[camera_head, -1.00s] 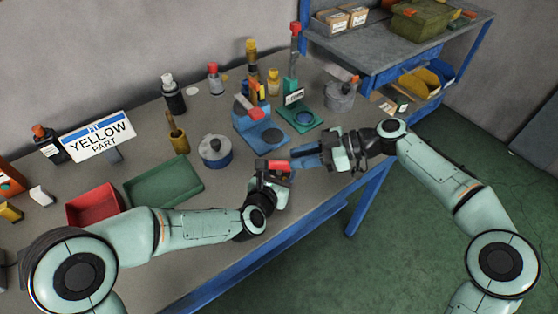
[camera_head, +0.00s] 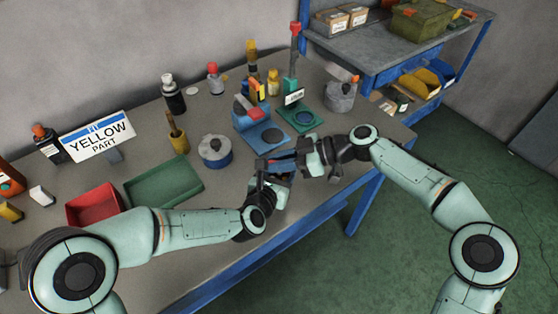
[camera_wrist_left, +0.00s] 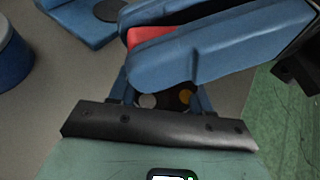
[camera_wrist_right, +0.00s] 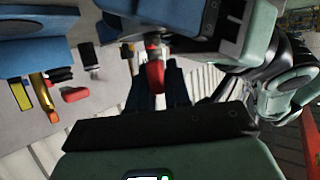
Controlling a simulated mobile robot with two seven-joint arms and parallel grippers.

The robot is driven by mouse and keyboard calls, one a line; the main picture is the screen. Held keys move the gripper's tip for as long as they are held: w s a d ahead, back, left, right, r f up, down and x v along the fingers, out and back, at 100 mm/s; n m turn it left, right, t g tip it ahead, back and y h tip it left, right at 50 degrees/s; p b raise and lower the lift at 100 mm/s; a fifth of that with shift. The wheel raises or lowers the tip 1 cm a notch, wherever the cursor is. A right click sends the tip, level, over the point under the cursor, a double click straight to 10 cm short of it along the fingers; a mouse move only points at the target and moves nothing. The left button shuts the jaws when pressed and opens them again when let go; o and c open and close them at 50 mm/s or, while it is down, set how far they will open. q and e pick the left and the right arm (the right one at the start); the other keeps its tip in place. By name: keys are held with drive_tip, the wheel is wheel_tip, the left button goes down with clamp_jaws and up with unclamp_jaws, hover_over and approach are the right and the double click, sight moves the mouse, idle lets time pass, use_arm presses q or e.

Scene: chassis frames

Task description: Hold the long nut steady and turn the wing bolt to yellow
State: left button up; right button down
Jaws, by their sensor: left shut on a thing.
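The red wing bolt (camera_wrist_right: 155,76) has a silver neck and sits between the dark fingers of my right gripper (camera_wrist_right: 158,88). The left wrist view also shows its red part (camera_wrist_left: 150,34) between large blue fingers. Whether those fingers press on it is unclear. My left gripper (camera_head: 270,167) is shut on the long nut, just in front of the table edge; the nut itself is mostly hidden. Between the left fingers show a pale disc and a yellow spot (camera_wrist_left: 185,96) on a dark part. My right gripper (camera_head: 294,160) reaches in from the right. A sign (camera_head: 97,136) reads YELLOW PART.
A blue stand (camera_head: 258,128), a green stand (camera_head: 300,119) and a blue-grey round tin (camera_head: 215,152) stand behind the grippers. A red tray (camera_head: 92,206) and a green tray (camera_head: 163,182) lie left. Floor is open at the front right.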

drive_tip(key=shift+m+t, duration=0.4)
drive_tip(key=shift+t, duration=0.1)
drive_tip(key=m+t, duration=0.2)
drive_tip(key=m+t+h, duration=0.1)
drive_tip(key=m+t, duration=0.1)
drive_tip(key=t, duration=0.1)
drive_tip(key=shift+m+h, duration=0.3)
drive_tip(key=m+t+h, duration=0.3)
drive_tip(key=m, duration=0.1)
drive_tip(key=shift+a+t, duration=0.1)
drive_tip(key=shift+t, duration=0.3)
use_arm(q)
drive_tip(key=shift+f, duration=0.1)
use_arm(e)
drive_tip(key=shift+r+m+t, duration=0.15)
drive_tip(key=shift+m+t, duration=0.15)
drive_tip(key=c, duration=1.4)
unclamp_jaws()
